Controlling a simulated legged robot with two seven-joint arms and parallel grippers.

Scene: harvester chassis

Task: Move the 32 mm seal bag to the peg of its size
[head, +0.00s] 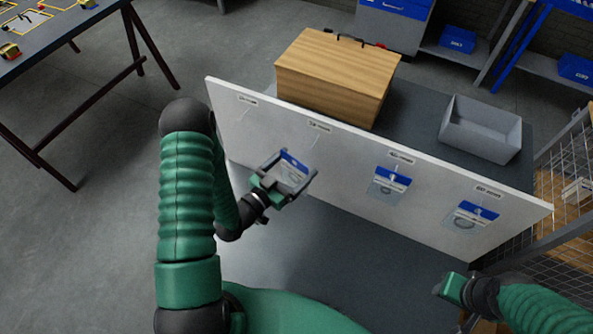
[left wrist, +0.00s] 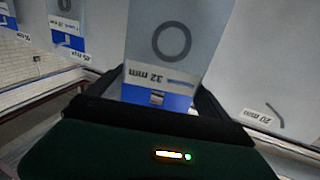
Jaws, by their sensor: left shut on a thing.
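The 32 mm seal bag (head: 294,161) is a clear bag with a blue header and a dark ring inside. My left gripper (head: 286,174) is shut on it, in front of the white peg board (head: 345,160). In the left wrist view the bag (left wrist: 170,45) appears upside down, its "32 mm" print readable, between the fingers (left wrist: 155,103). The second peg from the left (head: 319,142) is empty; its label is too small to read. An empty peg labelled 20 mm (left wrist: 275,115) shows in the left wrist view. My right gripper (head: 450,288) is at lower right, apart from the board.
Two bags with blue headers hang on the board's right half, one (head: 390,181) near the middle and one (head: 468,216) farther right. Behind the board are a wooden box (head: 335,75) and a grey bin (head: 480,130). A wire mesh cage (head: 560,175) stands at right.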

